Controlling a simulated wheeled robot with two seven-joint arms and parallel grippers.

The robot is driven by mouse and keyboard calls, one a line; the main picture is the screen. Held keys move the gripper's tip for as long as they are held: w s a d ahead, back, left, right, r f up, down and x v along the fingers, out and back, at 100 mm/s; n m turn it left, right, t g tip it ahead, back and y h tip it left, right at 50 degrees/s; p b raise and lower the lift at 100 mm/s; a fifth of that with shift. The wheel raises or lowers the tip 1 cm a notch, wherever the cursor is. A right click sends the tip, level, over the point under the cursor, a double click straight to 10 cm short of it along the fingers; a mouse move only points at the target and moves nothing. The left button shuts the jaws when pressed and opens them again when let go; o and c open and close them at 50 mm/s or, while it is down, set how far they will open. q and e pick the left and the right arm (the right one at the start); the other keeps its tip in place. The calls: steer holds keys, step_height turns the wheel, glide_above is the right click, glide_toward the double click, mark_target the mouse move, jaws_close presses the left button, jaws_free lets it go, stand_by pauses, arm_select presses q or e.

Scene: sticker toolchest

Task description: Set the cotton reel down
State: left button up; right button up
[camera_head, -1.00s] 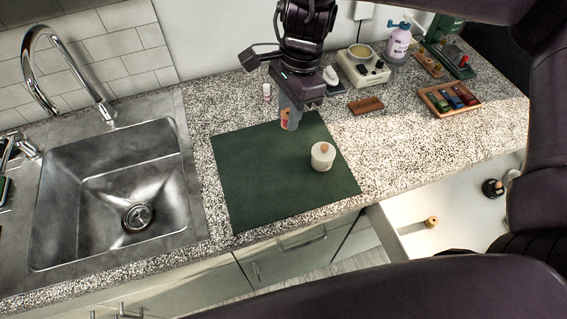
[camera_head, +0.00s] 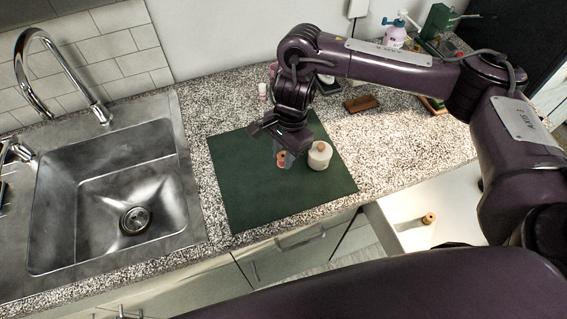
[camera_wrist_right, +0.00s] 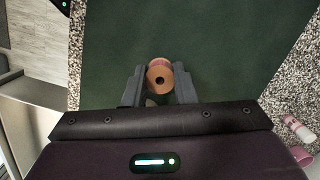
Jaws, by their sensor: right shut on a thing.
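The cotton reel (camera_head: 281,158), with a pale wooden end and a reddish-pink side, is between the fingers of my right gripper (camera_head: 286,157). The right wrist view shows the reel (camera_wrist_right: 159,76) end-on, with a dark hole in its middle, gripped between both fingertips (camera_wrist_right: 160,86). It is over the dark green mat (camera_head: 245,190); I cannot tell whether it touches the mat. A white round pot (camera_head: 319,156) with a wooden knob stands on the mat just right of the gripper. My left gripper is not in view.
A sink (camera_head: 110,200) lies to the left. An open white drawer (camera_head: 405,206) at the lower right holds a small wooden reel-like piece (camera_head: 429,218). A brown block (camera_head: 362,104) and a spray bottle (camera_head: 395,36) are on the counter. The mat's near left part is clear.

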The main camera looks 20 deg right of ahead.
mark_target(284, 172)
steer(key=shift+f, duration=2.3)
steer(key=shift+f+b, duration=0.2)
steer(key=shift+b, duration=0.2)
steer(key=o, duration=1)
steer(key=shift+c, duration=0.2)
steer(key=shift+r, duration=0.15)
steer(key=shift+r+p, duration=0.25)
steer(key=shift+p, duration=0.05)
step_height(284, 172, up, 12)
steer(key=d, duration=0.1)
steer(key=shift+w+d+f, duration=0.25)
steer(key=shift+w+d, duration=0.1)
